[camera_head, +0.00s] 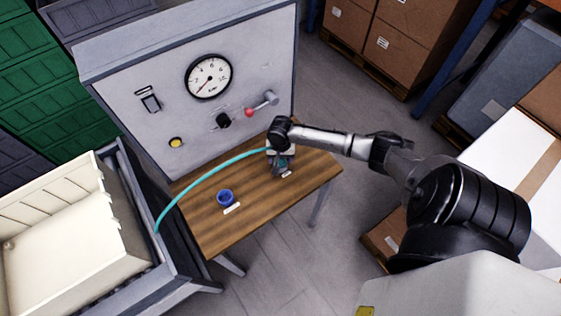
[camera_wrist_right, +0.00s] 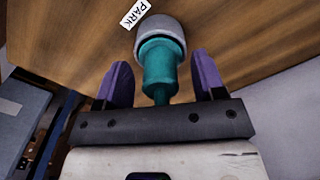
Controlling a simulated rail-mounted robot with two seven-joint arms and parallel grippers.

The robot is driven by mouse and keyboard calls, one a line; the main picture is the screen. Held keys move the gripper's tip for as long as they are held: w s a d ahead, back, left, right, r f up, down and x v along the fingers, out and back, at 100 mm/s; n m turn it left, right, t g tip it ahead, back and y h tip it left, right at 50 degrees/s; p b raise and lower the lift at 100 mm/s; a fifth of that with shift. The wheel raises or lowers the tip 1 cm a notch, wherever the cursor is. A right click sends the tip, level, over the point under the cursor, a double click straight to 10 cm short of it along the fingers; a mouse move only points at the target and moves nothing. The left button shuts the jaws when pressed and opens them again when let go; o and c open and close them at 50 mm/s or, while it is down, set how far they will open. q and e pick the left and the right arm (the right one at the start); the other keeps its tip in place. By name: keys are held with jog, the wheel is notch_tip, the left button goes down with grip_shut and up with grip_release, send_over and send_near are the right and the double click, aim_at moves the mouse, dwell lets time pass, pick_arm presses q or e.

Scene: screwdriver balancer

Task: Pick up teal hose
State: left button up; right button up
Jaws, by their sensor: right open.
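The teal hose (camera_head: 205,182) arcs over the wooden table in the head view, from the cream bin's edge at lower left up to my right gripper. Its teal end piece (camera_wrist_right: 159,68) shows in the right wrist view, upright in a grey round holder (camera_wrist_right: 160,35) on the table. My right gripper (camera_wrist_right: 160,82) is open, with one purple finger on each side of the teal end and visible gaps between. In the head view my right gripper (camera_head: 280,163) is over the table's right part and partly hides the hose end. My left gripper is not in view.
A blue ring-shaped holder (camera_head: 225,197) stands on the wooden table (camera_head: 205,235), with a white label before it. A PARK label (camera_wrist_right: 135,13) lies beside the grey holder. A grey panel (camera_head: 170,90) with gauge (camera_head: 208,77) and red-knobbed lever (camera_head: 250,112) rises behind. A cream bin (camera_head: 125,215) stands left.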

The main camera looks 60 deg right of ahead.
jog(key=shift+f, duration=0.3)
jog(key=c, duration=1)
